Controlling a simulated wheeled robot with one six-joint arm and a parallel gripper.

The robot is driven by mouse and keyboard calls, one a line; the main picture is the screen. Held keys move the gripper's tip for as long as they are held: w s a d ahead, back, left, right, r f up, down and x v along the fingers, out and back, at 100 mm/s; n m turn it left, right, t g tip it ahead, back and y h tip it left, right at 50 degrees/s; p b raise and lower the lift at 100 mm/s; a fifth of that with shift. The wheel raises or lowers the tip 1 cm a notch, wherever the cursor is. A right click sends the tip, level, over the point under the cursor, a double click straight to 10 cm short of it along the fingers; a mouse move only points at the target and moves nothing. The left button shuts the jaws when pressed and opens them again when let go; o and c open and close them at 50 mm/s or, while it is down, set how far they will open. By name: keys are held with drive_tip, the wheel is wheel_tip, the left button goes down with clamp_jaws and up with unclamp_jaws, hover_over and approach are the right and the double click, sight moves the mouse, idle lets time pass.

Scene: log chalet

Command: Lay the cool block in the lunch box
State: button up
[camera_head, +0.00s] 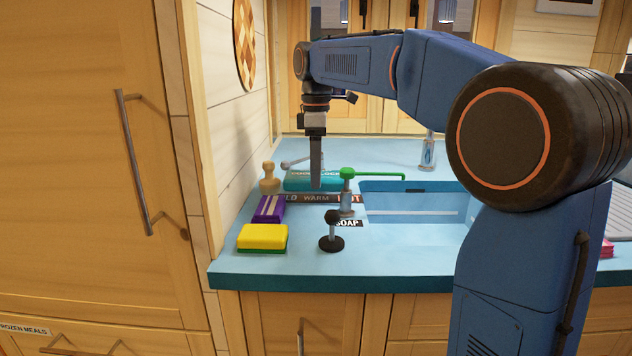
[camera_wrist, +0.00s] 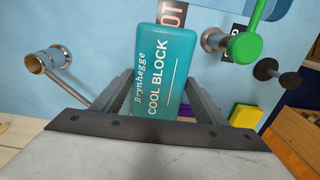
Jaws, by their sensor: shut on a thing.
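The cool block (camera_head: 300,181) is a flat teal block at the back left of the blue counter, behind the temperature strip. It also shows in the wrist view (camera_wrist: 163,65), with its "COOL BLOCK" lettering facing the camera. My gripper (camera_head: 316,182) points down at the block, and its fingers (camera_wrist: 165,95) are shut on the block's sides in the wrist view. The finger hides part of the block in the head view. I cannot tell whether the block touches the counter. I make out no lunch box in either view.
A wooden peg-shaped object (camera_head: 269,179), a purple box (camera_head: 268,208) and a yellow-green sponge (camera_head: 262,237) line the counter's left. A green-topped tap (camera_head: 347,190) and black soap pump (camera_head: 332,236) stand right of them, beside the sink (camera_head: 415,215). A wall closes the left.

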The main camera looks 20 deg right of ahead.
drive_tip(key=shift+f, duration=1.55)
drive_tip(key=shift+f, duration=0.1)
drive_tip(key=o, duration=1.4)
